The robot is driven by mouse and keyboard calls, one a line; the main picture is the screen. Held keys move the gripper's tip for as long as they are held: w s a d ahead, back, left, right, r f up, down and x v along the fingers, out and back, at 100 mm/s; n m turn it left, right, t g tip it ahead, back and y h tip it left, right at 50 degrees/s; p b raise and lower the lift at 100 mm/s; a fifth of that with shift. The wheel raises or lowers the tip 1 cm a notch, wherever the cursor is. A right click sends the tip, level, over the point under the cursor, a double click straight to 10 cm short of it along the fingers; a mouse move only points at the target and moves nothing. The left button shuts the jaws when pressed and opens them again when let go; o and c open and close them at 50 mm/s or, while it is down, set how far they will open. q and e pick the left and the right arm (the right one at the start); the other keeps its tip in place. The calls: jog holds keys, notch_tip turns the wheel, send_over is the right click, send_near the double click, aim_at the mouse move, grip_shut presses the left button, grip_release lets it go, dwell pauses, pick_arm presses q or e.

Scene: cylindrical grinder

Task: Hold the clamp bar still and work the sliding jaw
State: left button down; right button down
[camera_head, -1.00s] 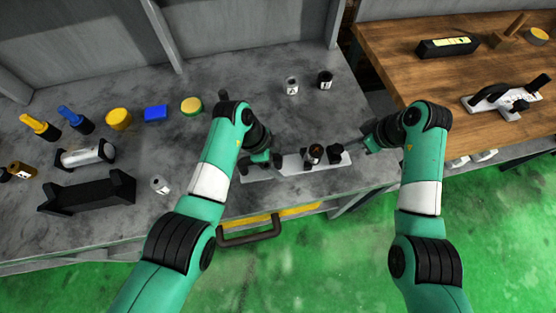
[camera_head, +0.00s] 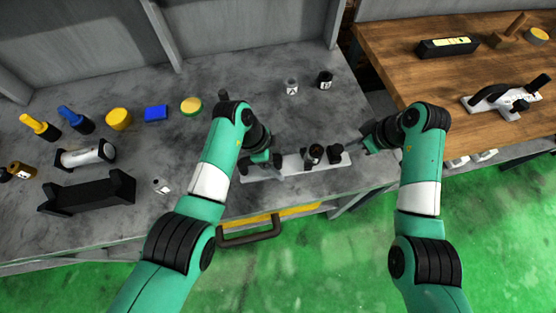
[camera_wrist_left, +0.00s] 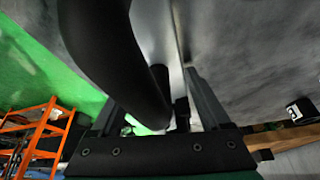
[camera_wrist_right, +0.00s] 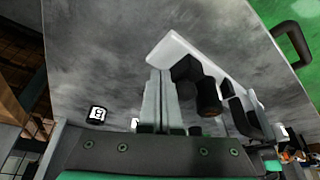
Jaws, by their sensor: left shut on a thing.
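The clamp, a pale flat bar (camera_head: 294,164) with black fittings, lies near the front edge of the grey bench. Its dark upright parts, a black knob (camera_head: 314,155) and a black block (camera_head: 335,154), stand toward its right end. I cannot tell which of them is the sliding jaw. My left gripper (camera_head: 272,164) is shut on the clamp bar near its left end. In the left wrist view, large dark parts partly hide the grip. My right gripper (camera_head: 366,141) is just right of the bar, apart from it. Its fingers (camera_wrist_right: 161,78) are together and empty.
Several bottles, yellow and blue items and a black cradle (camera_head: 88,194) lie on the left of the bench. Small jars (camera_head: 291,87) stand behind the clamp. A wooden table (camera_head: 400,58) at the right carries another clamp-like tool (camera_head: 505,100). A drawer handle (camera_head: 250,234) sticks out in front.

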aim_at(332, 146)
jog(key=shift+f, duration=1.25)
dwell(0.4)
jog(key=shift+r, duration=0.1)
jog(key=shift+r, duration=1.7)
pick_arm(q)
jog(key=shift+d, duration=0.15)
pick_arm(e)
jog(key=shift+s+a, duration=0.2)
jog(key=shift+a, duration=0.55)
jog(key=shift+s+a, duration=0.15)
jog(key=shift+a, duration=0.65)
jog(key=shift+s+a, duration=0.2)
jog(key=shift+a, duration=0.55)
jog(key=shift+r, duration=0.6)
jog(key=shift+w+d+r, duration=0.1)
jog(key=shift+d+r, duration=0.1)
jog(key=shift+r, duration=0.75)
jog(key=shift+s+d+r, duration=0.1)
jog(key=shift+d+r, duration=0.05)
jog(key=shift+r, duration=0.8)
jog(key=shift+w+d+r, duration=0.1)
jog(key=shift+d+r, duration=0.1)
jog(key=shift+r, duration=0.75)
pick_arm(q)
grip_release()
